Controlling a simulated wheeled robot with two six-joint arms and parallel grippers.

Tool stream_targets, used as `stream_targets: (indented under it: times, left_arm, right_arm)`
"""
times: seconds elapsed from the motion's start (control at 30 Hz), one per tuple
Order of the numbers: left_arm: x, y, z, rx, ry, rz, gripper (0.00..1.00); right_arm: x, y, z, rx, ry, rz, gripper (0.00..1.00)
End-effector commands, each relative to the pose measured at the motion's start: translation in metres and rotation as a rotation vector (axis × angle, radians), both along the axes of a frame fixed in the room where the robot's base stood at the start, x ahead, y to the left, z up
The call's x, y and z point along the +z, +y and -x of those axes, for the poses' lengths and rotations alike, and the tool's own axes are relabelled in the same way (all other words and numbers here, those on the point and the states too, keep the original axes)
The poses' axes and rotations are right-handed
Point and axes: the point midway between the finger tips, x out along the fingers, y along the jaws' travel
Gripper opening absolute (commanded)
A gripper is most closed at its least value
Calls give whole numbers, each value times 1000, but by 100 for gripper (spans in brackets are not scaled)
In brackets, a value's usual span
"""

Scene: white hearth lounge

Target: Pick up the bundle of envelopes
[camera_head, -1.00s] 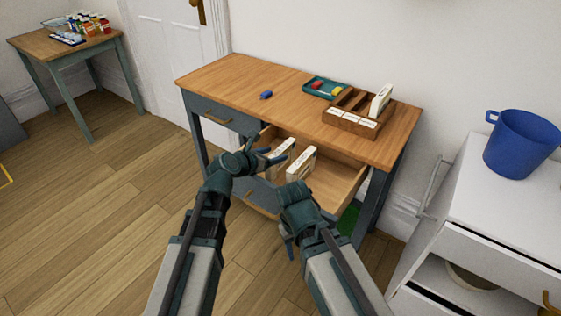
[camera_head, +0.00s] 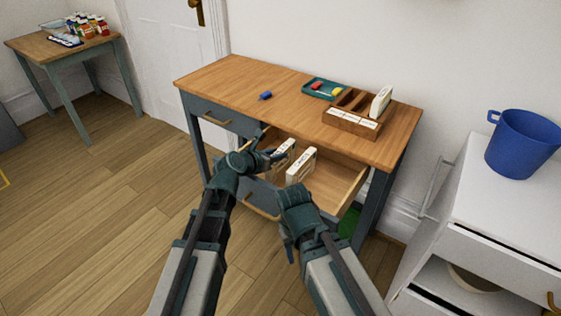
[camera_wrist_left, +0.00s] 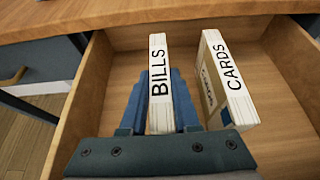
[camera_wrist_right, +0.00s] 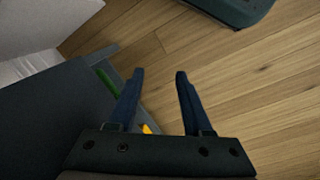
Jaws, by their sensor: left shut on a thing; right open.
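Two upright bundles stand in the open drawer (camera_head: 340,186). The left wrist view shows one labelled BILLS (camera_wrist_left: 160,80) and, to its right, one labelled CARDS (camera_wrist_left: 229,80). Which of them is meant by the bundle of envelopes cannot be told from the labels. My left gripper (camera_head: 273,156) has its blue fingers on both sides of the BILLS bundle and is shut on it. The CARDS bundle (camera_head: 301,166) stands apart from the fingers. My right gripper (camera_wrist_right: 160,74) is open and empty, in front of the drawer and over the floor.
A wooden sorter (camera_head: 352,124) with white labels and one upright bundle (camera_head: 381,101) stands on the desk (camera_head: 240,80). A teal tray (camera_head: 316,94) and a blue item (camera_head: 266,95) are also there.

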Motion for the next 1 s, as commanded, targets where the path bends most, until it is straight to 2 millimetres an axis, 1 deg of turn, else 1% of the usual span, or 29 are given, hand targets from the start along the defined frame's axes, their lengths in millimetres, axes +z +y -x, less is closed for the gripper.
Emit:
stream_targets:
  times: [0.27, 0.53, 0.77, 1.0]
  left_arm:
    - [1, 0, 0, 0, 0, 0, 0]
    - [11, 0, 0, 0, 0, 0, 0]
    - [31, 0, 0, 0, 0, 0, 0]
    - [59, 0, 0, 0, 0, 0, 0]
  right_arm:
    - [1, 0, 0, 0, 0, 0, 50]
    - [11, 0, 0, 0, 0, 0, 50]
    - [31, 0, 0, 0, 0, 0, 50]
    - [59, 0, 0, 0, 0, 0, 50]
